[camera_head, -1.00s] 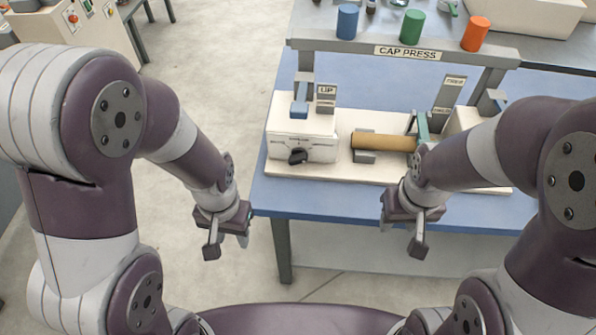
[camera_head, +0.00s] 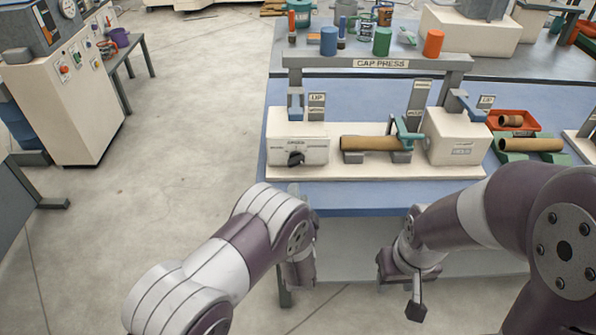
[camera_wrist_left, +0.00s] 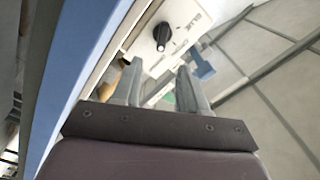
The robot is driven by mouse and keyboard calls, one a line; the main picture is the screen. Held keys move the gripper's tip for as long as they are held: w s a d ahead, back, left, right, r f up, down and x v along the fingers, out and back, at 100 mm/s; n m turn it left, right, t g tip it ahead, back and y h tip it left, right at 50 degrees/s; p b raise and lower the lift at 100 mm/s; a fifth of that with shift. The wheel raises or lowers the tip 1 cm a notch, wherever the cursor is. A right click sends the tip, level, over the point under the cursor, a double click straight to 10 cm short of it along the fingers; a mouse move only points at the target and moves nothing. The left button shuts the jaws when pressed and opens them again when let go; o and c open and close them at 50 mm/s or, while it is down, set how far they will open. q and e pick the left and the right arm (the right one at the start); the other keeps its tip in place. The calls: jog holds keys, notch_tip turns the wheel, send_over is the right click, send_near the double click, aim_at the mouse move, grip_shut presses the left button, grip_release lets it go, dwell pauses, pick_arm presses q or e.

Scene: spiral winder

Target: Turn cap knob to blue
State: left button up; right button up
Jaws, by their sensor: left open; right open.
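The black cap knob (camera_head: 296,158) sits on the front of the white box (camera_head: 312,148) at the left end of the cap press. In the head view my left arm largely hides that gripper, below and in front of the knob. My right gripper (camera_head: 402,290) is open and empty, low in front of the table.
A brown tube (camera_head: 372,143) lies in the press beside the white box. An orange tray (camera_head: 535,127) is at the right. Floor left of the table is clear.

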aim_at(298, 164)
pick_arm(q)
jog(key=w, duration=1)
jog(key=shift+w+a+r, duration=0.1)
jog(key=shift+w+r, duration=0.05)
jog(key=shift+w, duration=0.25)
grip_shut()
